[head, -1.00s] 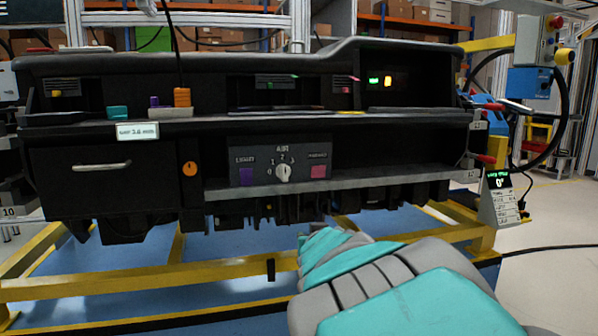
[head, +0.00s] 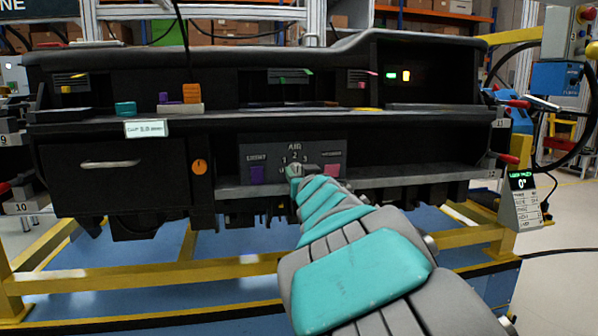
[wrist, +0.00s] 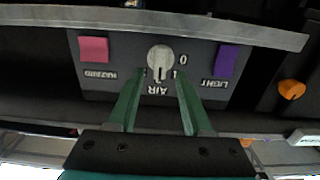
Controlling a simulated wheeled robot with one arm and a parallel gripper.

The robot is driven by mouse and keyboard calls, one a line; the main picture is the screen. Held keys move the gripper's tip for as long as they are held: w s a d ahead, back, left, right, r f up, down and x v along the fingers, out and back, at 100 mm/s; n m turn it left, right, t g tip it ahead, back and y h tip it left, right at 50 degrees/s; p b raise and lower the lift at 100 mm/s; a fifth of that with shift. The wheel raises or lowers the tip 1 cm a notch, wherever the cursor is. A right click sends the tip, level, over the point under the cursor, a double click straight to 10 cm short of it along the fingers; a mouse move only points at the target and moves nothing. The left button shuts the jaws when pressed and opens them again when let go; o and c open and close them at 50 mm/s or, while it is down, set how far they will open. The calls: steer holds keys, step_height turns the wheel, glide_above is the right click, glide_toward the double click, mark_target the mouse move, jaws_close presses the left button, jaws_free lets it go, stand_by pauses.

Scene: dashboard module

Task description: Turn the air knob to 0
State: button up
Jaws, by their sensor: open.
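The air knob (wrist: 160,57) is a pale round dial on the dark control panel (wrist: 203,58), which appears upside down in the wrist view. Its ridge points down in that picture, toward the AIR lettering; the 0 mark is to its right. My gripper (wrist: 158,80) is open, with its two green fingers spread below the knob in the picture. The knob lies in line with the gap between them, and I cannot tell whether they touch it. In the head view my gripper (head: 294,171) is in front of the panel and largely covers the knob.
A purple LIGHT button (wrist: 227,61) and a pink HAZARD button (wrist: 94,49) flank the knob. A grey ledge (wrist: 150,20) runs along the panel's lower side. An orange round knob (head: 199,167) is farther left, beside a drawer with a handle (head: 110,164).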

steer(key=shift+x, duration=0.8)
jaws_close()
